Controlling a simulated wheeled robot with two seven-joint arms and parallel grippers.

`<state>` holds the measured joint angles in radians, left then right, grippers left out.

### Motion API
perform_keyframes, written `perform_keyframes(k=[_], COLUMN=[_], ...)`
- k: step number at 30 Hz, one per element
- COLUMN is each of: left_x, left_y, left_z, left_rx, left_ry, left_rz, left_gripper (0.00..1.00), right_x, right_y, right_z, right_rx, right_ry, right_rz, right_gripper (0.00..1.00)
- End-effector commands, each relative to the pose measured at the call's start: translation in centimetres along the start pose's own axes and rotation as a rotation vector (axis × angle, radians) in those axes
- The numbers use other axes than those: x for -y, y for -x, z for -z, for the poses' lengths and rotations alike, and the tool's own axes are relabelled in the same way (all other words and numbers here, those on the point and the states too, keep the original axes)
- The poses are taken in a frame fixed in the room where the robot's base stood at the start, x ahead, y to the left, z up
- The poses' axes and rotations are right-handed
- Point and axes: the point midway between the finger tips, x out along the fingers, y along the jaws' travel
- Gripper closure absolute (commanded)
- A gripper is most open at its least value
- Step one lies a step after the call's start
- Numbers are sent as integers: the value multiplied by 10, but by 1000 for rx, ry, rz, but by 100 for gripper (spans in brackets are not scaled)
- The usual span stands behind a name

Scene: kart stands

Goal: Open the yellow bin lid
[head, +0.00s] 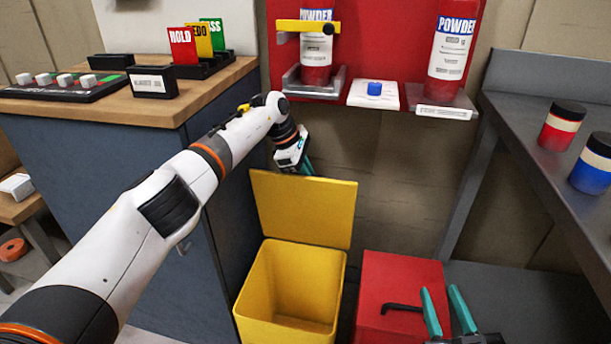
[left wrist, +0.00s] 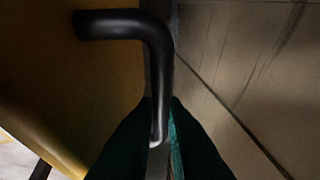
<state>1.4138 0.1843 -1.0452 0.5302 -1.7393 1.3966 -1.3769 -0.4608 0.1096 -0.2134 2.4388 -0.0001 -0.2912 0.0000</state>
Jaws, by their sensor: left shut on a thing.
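The yellow bin (head: 290,290) stands on the floor in the head view. Its yellow lid (head: 303,208) is raised upright at the back, and the bin's inside is visible and looks empty. My left gripper (head: 306,168) is at the lid's top edge, partly hidden behind it. In the left wrist view, the lid's black bent handle (left wrist: 155,55) runs down between the teal fingers (left wrist: 160,135), which are shut on it. My right gripper (head: 440,291) is at the bottom right of the head view, with its teal fingers apart and nothing between them.
A red bin (head: 395,270) with a shut lid and black handle (head: 400,308) stands right of the yellow bin, beside my right gripper. A wood-topped cabinet (head: 190,105) is at left. A red panel with powder bottles (head: 452,45) hangs behind. A grey bench (head: 530,125) is at right.

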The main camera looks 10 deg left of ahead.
Motion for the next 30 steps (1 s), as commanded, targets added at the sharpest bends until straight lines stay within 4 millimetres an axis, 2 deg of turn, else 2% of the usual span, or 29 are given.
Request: perform_keyframes(k=[1,19,20,21,24,30], left_x=[-2,2,2,2,2,4], left_y=[-7,-7,-7,-6,-5,-3], left_z=[-3,-5,-5,-5,-4,-3], left_rx=[7,9,9,9,7,4], left_ry=[1,1,2,2,2,2], left_rz=[-12,-11,-11,-11,-8,-4], left_gripper=[100,100,88,81,68,68], right_x=[0,-1,-1,-1,-1,-1], right_y=[0,0,0,0,0,0], right_z=[1,-3,-3,-3,-3,-3], right_rx=[4,21,21,21,20,20], right_ry=[0,-1,-1,-1,-1,-1], right_rz=[0,-1,-1,-1,-1,-1], right_gripper=[64,64,64,64,64,64])
